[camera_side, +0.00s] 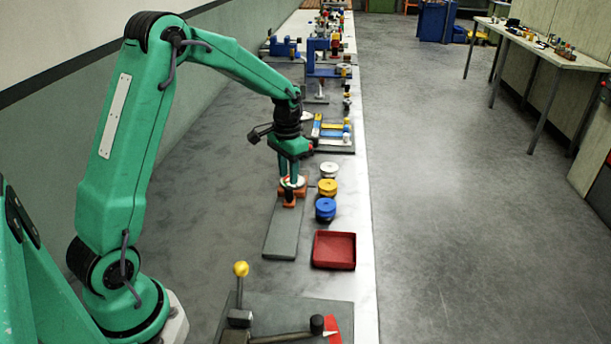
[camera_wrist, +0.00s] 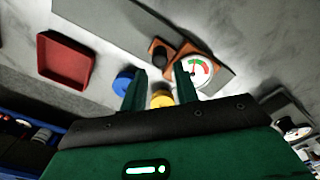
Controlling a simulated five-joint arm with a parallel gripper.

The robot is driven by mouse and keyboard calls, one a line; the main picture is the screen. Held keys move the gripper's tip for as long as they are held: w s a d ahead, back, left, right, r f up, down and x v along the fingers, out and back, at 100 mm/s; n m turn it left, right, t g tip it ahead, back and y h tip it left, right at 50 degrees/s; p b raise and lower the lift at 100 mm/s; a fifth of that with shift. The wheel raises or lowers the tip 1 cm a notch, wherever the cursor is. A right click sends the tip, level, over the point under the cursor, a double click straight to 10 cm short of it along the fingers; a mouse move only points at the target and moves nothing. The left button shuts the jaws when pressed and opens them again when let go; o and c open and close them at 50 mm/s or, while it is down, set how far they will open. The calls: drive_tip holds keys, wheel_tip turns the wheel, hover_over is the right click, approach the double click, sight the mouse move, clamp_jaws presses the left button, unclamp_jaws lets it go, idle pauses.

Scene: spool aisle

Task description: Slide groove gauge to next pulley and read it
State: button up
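The orange groove gauge (camera_side: 289,204) stands on the grey plate, with its round dial under my gripper (camera_side: 289,176). In the wrist view, the dial (camera_wrist: 196,71) shows red and green bands. A black knob (camera_wrist: 158,49) sits on the orange body. My gripper (camera_wrist: 160,72) has its two green fingers apart, with nothing clearly pinched between them. The fingertips are close to the gauge; contact cannot be told. White (camera_side: 329,169), yellow (camera_side: 327,188) and blue (camera_side: 325,208) pulleys stand in a row to the right. The wrist view partly shows the blue (camera_wrist: 123,82) and yellow (camera_wrist: 162,99) ones.
A red tray (camera_side: 334,250) lies near the blue pulley. A fixture with a yellow-knobbed lever (camera_side: 240,269) stands in front. The grey plate (camera_side: 283,236) is bare toward the front. Blue clamps and coloured parts (camera_side: 330,133) line the bench behind.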

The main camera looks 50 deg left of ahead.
sight(289, 187)
drive_tip(key=shift+f, duration=3.05)
drive_tip(key=shift+c, duration=0.4)
clamp_jaws()
